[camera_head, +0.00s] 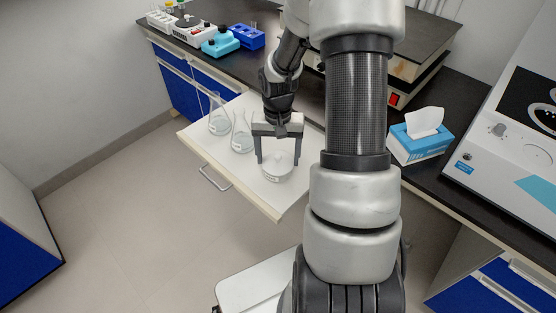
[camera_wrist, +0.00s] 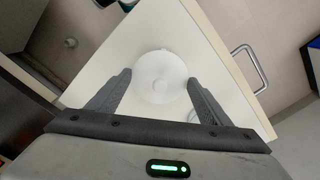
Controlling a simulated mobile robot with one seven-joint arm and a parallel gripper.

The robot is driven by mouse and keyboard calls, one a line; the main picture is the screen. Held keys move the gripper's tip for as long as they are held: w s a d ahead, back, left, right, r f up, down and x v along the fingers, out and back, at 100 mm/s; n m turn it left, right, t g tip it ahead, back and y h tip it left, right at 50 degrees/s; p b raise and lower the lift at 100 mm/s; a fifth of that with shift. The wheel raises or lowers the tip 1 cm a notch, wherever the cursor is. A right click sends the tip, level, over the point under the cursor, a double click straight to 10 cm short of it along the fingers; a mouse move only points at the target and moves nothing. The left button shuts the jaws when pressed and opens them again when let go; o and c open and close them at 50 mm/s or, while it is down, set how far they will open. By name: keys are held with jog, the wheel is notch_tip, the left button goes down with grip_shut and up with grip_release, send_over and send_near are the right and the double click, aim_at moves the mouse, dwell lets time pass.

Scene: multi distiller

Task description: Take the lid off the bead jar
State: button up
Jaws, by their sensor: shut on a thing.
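The bead jar (camera_head: 274,177) is a low, pale round jar with a small label, standing on the white surface of a pulled-out drawer. Its round white lid (camera_wrist: 160,77) shows from above in the wrist view, with a small raised centre. My gripper (camera_head: 279,159) points down over the jar, one finger on each side of the lid. It is shut on the lid; in the wrist view my gripper (camera_wrist: 159,80) has its fingertips at the lid's left and right edges. I cannot tell whether the lid still rests on the jar. The jar body is mostly hidden under the lid in the wrist view.
Two glass flasks, a rear one (camera_head: 218,122) and a nearer one (camera_head: 241,138), stand left of the jar in the drawer (camera_head: 210,146). A tissue box (camera_head: 420,146) and a large instrument (camera_head: 515,130) are on the right-hand bench. Racks stand at the back left.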

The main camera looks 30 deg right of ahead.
jog(key=r, duration=0.3)
jog(key=r+p, duration=0.1)
jog(key=r, duration=0.2)
jog(key=d+r, duration=0.1)
jog(key=r, duration=0.2)
jog(key=shift+w+r+p, duration=0.2)
jog(key=shift+r+p, duration=0.05)
jog(key=shift+p, duration=0.15)
jog(key=w+d+f+p, duration=0.1)
jog(key=w+d+f, duration=0.1)
jog(key=d, duration=0.5)
jog(key=w+d+f, duration=0.1)
jog(key=d, duration=0.6)
notch_tip(320, 180, down, 6)
jog(key=shift+d+r, duration=0.1)
jog(key=shift+r, duration=0.1)
jog(key=shift+f+b, duration=0.4)
jog(key=shift+f, duration=1.7)
jog(key=shift+f, duration=0.2)
jog(key=o, duration=1)
